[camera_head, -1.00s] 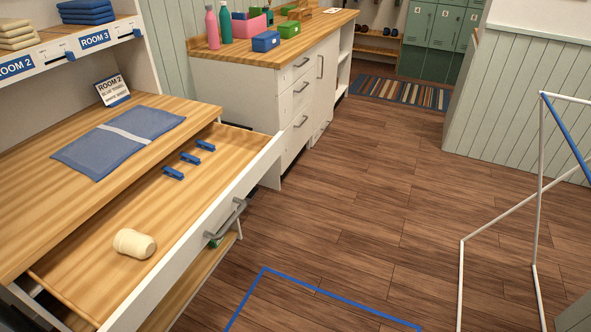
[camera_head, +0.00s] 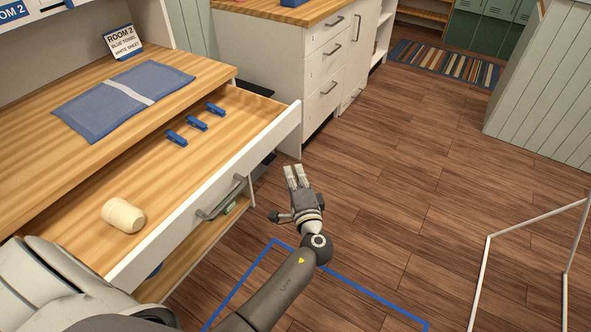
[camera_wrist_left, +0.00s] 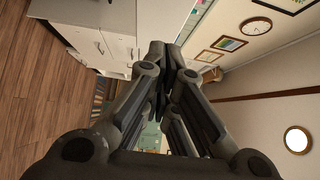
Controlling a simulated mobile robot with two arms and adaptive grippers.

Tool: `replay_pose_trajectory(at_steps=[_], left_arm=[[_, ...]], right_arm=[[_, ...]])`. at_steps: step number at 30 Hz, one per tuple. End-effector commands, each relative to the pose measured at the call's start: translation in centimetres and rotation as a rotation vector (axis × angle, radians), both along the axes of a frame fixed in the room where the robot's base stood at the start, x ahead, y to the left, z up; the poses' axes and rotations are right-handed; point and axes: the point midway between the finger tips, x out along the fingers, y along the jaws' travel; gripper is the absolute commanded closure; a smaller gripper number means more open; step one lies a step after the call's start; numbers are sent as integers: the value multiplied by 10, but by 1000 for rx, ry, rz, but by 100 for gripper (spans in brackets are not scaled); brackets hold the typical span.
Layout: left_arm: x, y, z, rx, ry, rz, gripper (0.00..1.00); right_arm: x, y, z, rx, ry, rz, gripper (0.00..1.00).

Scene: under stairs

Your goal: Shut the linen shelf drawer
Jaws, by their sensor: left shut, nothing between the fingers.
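The linen shelf drawer (camera_head: 262,148) stands pulled out from under the wooden top, with a white front and a grey bar handle (camera_head: 222,198). Inside it lie several blue clips (camera_head: 196,123) and a cream roll (camera_head: 123,215). My left gripper (camera_head: 294,172) is in front of the drawer, to the right of the handle and apart from it, over the floor. Its fingers are shut and empty; they also show in the left wrist view (camera_wrist_left: 166,62). My right gripper is not in view.
A blue towel (camera_head: 122,99) and a ROOM 2 card (camera_head: 122,41) are on the shelf top (camera_head: 60,160). A white cabinet (camera_head: 318,80) stands behind the drawer's far end. A white frame (camera_head: 530,228) stands at right. Blue tape (camera_head: 352,286) marks the floor, which is otherwise open.

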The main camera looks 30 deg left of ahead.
Motion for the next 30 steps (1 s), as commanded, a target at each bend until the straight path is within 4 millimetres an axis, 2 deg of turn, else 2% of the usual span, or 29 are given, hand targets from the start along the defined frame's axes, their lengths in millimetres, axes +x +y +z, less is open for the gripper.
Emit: replay_pose_trajectory(at_steps=[6, 11, 15, 18, 30], left_arm=[[37, 32, 3, 2, -1, 1, 100], [59, 50, 1, 1, 1, 0, 100], [57, 72, 2, 2, 3, 0, 100], [58, 81, 1, -1, 2, -1, 100], [59, 87, -1, -1, 2, -2, 100]], right_arm=[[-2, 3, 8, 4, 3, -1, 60], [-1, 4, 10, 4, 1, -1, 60], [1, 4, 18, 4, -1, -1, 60], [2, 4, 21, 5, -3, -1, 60], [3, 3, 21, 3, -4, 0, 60]])
